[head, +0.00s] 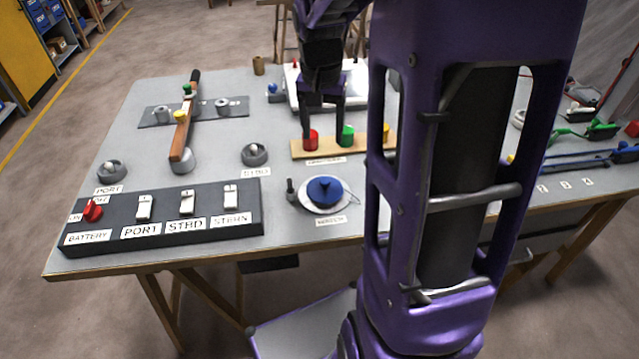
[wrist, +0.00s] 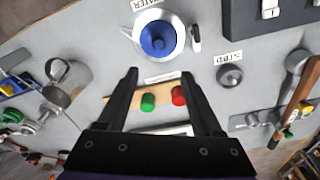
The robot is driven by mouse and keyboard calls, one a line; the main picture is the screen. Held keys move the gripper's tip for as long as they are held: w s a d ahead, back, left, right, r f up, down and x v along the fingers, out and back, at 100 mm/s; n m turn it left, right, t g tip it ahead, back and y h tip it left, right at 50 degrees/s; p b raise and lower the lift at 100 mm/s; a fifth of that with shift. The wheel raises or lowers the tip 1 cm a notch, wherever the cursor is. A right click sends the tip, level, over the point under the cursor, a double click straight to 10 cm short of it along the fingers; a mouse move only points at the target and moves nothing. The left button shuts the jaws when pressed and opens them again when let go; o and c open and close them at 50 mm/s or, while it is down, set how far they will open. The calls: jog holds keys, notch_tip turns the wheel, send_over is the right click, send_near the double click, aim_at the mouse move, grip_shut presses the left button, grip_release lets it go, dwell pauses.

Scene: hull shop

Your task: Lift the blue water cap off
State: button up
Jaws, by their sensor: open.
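The blue water cap (head: 325,190) sits on a round pale fitting near the front of the grey table. A dark peg-like part stands beside the fitting. In the wrist view the blue cap (wrist: 158,40) is at the top centre, with a WATER label by it. My gripper (head: 324,122) points down over the wooden board behind the cap. Its fingers (wrist: 160,74) are apart and hold nothing. The cap lies beyond the fingertips in the wrist view, clear of them.
A wooden board (head: 300,154) holds red (head: 311,141), green (head: 347,136) and yellow caps close to my gripper. A black switch panel (head: 165,218) stands at front left. A wooden-handled tool (head: 181,138) lies further back.

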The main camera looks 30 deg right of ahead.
jog(key=b, duration=0.1)
send_over(325, 180)
jog(key=f, duration=0.8)
jog(key=shift+a+f, duration=0.25)
jog(key=shift+f, duration=0.15)
jog(key=shift+s+d+f+b, duration=0.1)
jog(key=shift+f+b, duration=0.25)
jog(key=shift+f, duration=1)
jog(key=shift+d+f+b, duration=0.1)
jog(key=shift+f+b, duration=0.2)
jog(key=shift+f, duration=1)
grip_shut()
